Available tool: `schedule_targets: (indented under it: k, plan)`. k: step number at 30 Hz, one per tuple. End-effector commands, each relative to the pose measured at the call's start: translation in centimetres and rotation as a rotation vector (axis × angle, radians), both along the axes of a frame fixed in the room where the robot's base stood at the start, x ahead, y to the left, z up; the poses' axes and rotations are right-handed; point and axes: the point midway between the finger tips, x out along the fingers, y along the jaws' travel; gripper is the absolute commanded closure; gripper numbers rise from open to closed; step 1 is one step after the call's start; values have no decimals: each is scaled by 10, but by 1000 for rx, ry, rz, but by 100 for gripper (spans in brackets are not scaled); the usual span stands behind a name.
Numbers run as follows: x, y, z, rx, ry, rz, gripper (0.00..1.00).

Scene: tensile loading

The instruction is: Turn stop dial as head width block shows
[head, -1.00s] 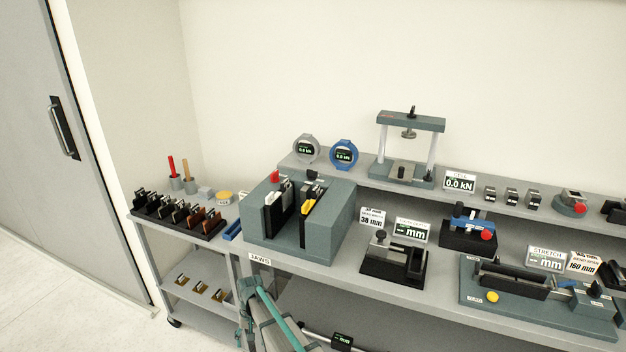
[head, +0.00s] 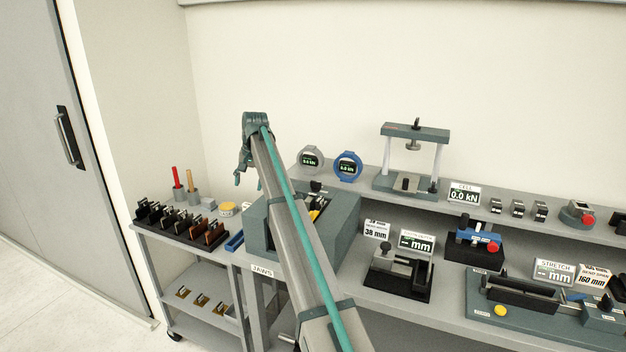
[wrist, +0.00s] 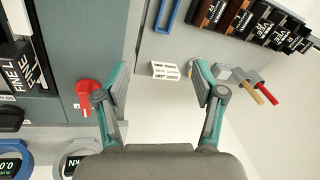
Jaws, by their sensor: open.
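The red stop dial (wrist: 86,90) sits on the grey-teal jaw block (wrist: 80,35) in the wrist view, just left of my gripper's left finger. In the head view my arm hides the dial and part of the jaw block (head: 345,215). My gripper (wrist: 160,76) is open and empty, pointing down; in the head view my gripper (head: 248,182) is above the back left of the block. A card reading 38 mm (head: 376,230) stands behind a black and grey gauge (head: 398,275). Beside it a display (head: 417,242) shows only dashes and mm.
A small white card (wrist: 165,70) and a blue tray (wrist: 168,18) lie right of the block in the wrist view. The left cart holds a rack of dark jaws (head: 180,222) and two handled tools (head: 184,184). Round grey (head: 310,160) and blue (head: 347,166) gauges stand on the shelf.

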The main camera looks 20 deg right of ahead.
Motion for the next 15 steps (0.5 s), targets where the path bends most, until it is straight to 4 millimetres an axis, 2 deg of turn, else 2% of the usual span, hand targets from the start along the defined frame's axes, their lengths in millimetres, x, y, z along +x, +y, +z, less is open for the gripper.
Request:
schedule_targets:
  k: [1, 3, 7, 10, 12, 15]
  plan:
    - [-1, -43, 22, -18, 25, -54, 31]
    - [-9, -90, 39, -42, 63, -117, 31]
    - [-27, -168, 70, -77, 124, -228, 31]
    - [-40, -207, 85, -95, 159, -289, 31]
    - [-46, -222, 90, -103, 175, -313, 31]
    - [-50, -232, 90, -107, 184, -329, 31]
